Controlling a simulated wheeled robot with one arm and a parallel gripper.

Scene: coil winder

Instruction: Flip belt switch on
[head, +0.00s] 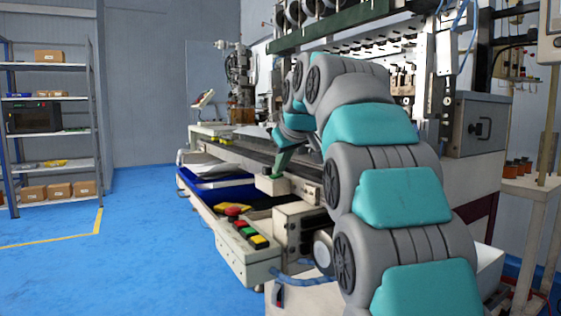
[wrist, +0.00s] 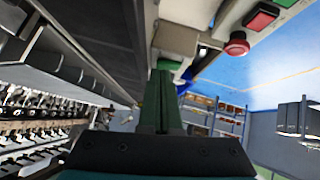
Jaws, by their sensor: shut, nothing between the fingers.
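My gripper (head: 283,160) points down at a small cream box (head: 272,184) on the front edge of the winder's belt bed. Its dark green fingers (wrist: 160,98) are together, with nothing between them. In the wrist view the same cream box (wrist: 176,38) lies just beyond the fingertips. A brighter green piece (wrist: 168,65) shows at the tips, against the box. I take it as part of the switch, but its position cannot be told. Whether the fingers touch it is unclear.
A front panel (head: 246,265) carries red, green and yellow buttons, with a red mushroom button (wrist: 237,44) nearby. The dark belt bed (head: 250,150) runs behind the box. A shelf rack (head: 50,120) stands at left. The blue floor (head: 120,240) is clear.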

